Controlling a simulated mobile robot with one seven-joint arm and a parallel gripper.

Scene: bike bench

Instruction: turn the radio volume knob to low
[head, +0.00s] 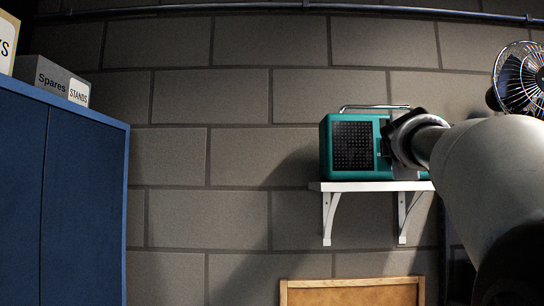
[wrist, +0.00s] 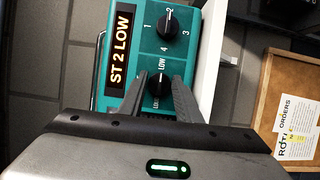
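The teal radio (head: 353,147) stands on a white wall shelf. In the wrist view its face (wrist: 192,50) appears turned on its side, with a lit display (wrist: 121,47) reading "ST 2 LOW". The black volume knob (wrist: 160,87) has a "LOW" label above it and another label at lower left, partly hidden. My gripper (wrist: 160,82) has one finger on each side of this knob, at or very near its sides. I cannot tell if they touch it. In the head view my arm hides the radio's right part and the fingers.
A black station knob (wrist: 167,27) with numbers around it sits just above the fingers in the wrist view. The shelf (head: 371,186) is narrow. A fan (head: 520,78) is at upper right, a blue cabinet (head: 75,190) at left and a corkboard (head: 352,294) below.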

